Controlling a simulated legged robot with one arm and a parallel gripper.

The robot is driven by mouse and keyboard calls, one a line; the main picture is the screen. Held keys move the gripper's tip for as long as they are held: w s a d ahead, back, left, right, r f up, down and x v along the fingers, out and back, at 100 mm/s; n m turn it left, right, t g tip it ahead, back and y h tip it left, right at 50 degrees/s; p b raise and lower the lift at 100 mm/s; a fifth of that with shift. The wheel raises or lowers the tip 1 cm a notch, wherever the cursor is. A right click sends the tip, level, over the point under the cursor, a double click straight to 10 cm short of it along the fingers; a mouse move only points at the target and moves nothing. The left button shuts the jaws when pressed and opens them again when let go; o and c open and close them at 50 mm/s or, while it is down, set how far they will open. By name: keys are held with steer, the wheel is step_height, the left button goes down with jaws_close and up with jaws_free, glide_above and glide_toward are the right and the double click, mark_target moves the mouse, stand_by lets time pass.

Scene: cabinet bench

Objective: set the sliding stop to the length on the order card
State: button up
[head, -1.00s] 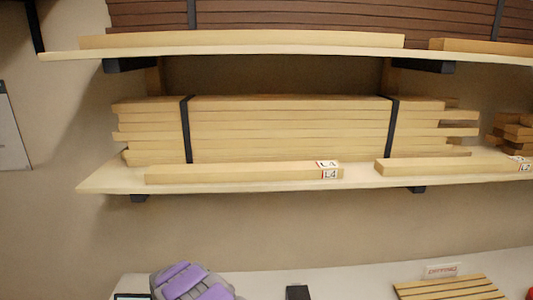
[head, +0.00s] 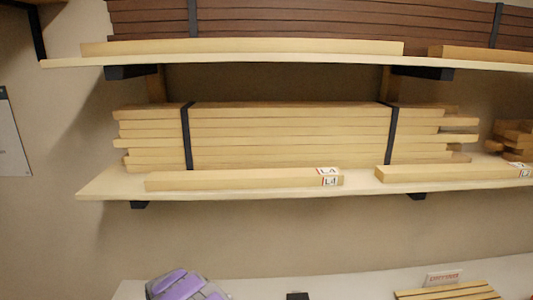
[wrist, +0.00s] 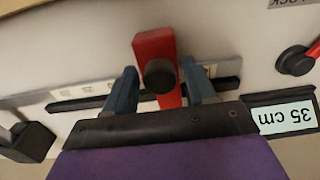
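The sliding stop (wrist: 157,72) is a red upright piece with a round black knob, seen in the wrist view on a dark rail (wrist: 225,84). My gripper (wrist: 160,72) has its two blue-grey fingers on either side of the stop. Narrow gaps seem to show between the fingers and the red piece, so it looks open around it. A pale panel in a dark frame (wrist: 286,117) reads "35 cm" upside down. I cannot tell whether this panel is the order card.
A red lever with a black knob (wrist: 296,60) is at the right in the wrist view, near a "LOCK" label. A black block (wrist: 28,142) is at the left. The head view shows shelves of boards (head: 290,135) above a white bench (head: 340,283).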

steer(key=shift+o, duration=0.5)
steer(key=shift+w+r+p, duration=0.1)
steer(key=shift+r+p, duration=0.9)
steer(key=shift+r, duration=3.55)
